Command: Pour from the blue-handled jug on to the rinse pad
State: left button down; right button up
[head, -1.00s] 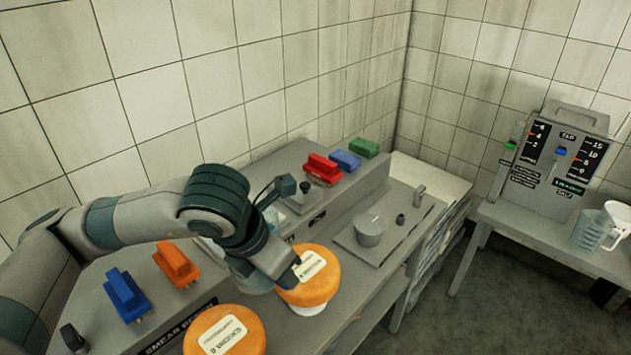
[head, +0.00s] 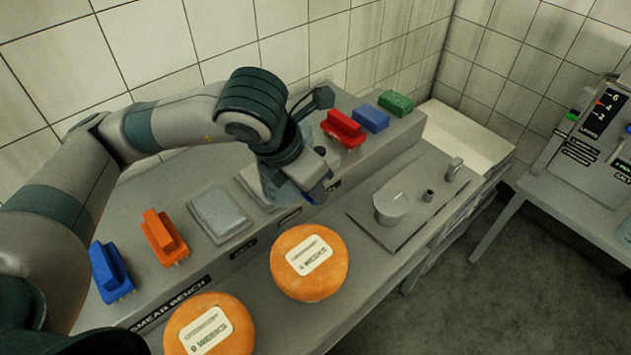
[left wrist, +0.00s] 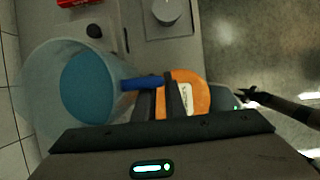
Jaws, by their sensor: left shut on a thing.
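My left gripper (left wrist: 166,100) is shut on the blue handle (left wrist: 140,83) of a clear jug (left wrist: 35,92). Blue liquid (left wrist: 88,88) shows inside it. In the head view, the left gripper (head: 318,192) and the partly hidden jug (head: 283,188) are in front of the raised back shelf. A flat grey pad (head: 220,213) lies on the shelf left of the jug, and another pad (head: 252,184) is partly hidden behind it. Their labels are too small to read, so I cannot tell which is the rinse pad. A dark arm end, probably my right gripper (left wrist: 246,97), shows in the left wrist view, jaws unclear.
Two orange cheese wheels (head: 309,262) (head: 210,325) sit on the bench front. Blue (head: 112,273), orange (head: 164,240), red (head: 343,129), second blue (head: 370,118) and green (head: 397,103) brushes stand along the shelf.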

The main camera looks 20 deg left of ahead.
pick_arm(q)
jog(key=shift+r, duration=0.15)
jog(key=shift+r+h+p, duration=0.3)
jog(key=shift+p, duration=0.2)
jog(key=r+p, duration=0.1)
jog(key=r+g+h+p, duration=0.1)
jog(key=p, duration=0.1)
jog(key=d+r+h+p, duration=0.1)
jog(key=shift+s+r+n, duration=0.2)
jog(key=shift+s+n, duration=0.05)
jog(key=shift+n, duration=0.05)
jog(key=shift+r+b, duration=0.2)
jog(key=shift+b, duration=0.65)
